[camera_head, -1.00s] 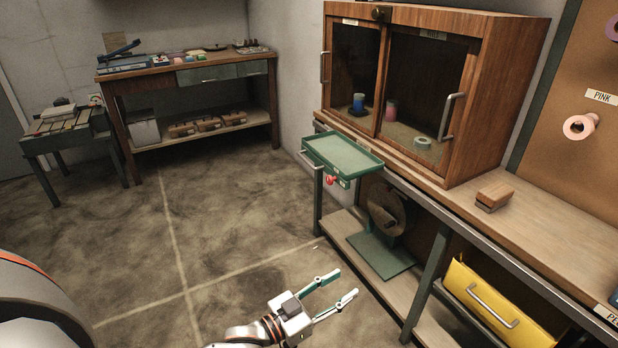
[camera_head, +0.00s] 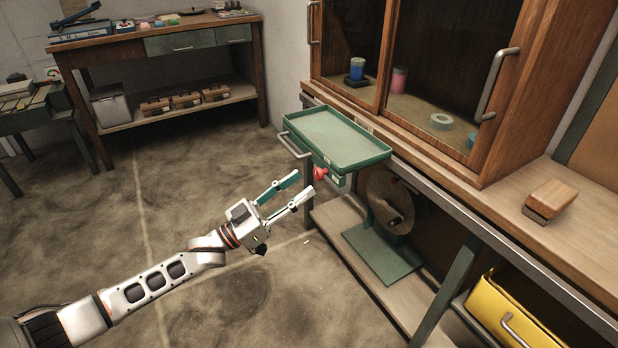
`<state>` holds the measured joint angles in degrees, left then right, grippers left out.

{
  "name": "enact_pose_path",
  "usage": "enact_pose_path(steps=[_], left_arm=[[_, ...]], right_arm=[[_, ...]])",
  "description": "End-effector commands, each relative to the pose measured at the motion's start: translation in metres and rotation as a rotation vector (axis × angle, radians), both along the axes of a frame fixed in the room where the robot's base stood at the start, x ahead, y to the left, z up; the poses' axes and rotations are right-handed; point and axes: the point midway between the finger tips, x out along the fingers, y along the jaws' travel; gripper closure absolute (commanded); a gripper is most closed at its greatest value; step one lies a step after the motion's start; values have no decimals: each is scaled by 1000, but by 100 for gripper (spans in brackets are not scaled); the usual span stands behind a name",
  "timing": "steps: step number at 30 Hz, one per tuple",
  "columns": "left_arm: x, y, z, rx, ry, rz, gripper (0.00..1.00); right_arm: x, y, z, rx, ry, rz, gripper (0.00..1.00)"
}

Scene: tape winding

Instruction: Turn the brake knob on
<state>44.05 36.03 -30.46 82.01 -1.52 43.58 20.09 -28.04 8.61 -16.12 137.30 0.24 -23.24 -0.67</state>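The red brake knob (camera_head: 320,174) sticks out from the front side of the unit under the green tray (camera_head: 334,140), at the edge of the workbench. My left gripper (camera_head: 297,187) reaches in from the left, its two fingers apart and pointing toward the knob. The fingertips are close to the knob in the picture; a small gap seems to remain, and I cannot tell the exact depth. Nothing is between the fingers. My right gripper is not in view.
A wooden cabinet (camera_head: 530,90) with glass doors stands on the workbench (camera_head: 480,215). A wooden block (camera_head: 550,200) lies on the bench. A yellow drawer (camera_head: 515,310) and a round wheel on a green stand (camera_head: 385,250) are below. The floor at left is clear.

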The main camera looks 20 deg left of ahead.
Motion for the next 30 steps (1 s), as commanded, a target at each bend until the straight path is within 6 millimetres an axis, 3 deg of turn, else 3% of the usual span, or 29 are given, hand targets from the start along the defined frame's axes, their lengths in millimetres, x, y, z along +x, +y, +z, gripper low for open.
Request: enact_pose_path(steps=[9, 19, 23, 30], left_arm=[[27, -21, 12, -1, 3, 0, 61], [29, -23, 14, 1, 3, 1, 61], [29, -23, 14, 1, 3, 1, 95], [29, -23, 13, 6, 1, 1, 98]], right_arm=[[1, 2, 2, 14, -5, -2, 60], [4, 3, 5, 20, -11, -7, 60], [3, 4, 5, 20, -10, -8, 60], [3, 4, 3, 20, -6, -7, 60]])
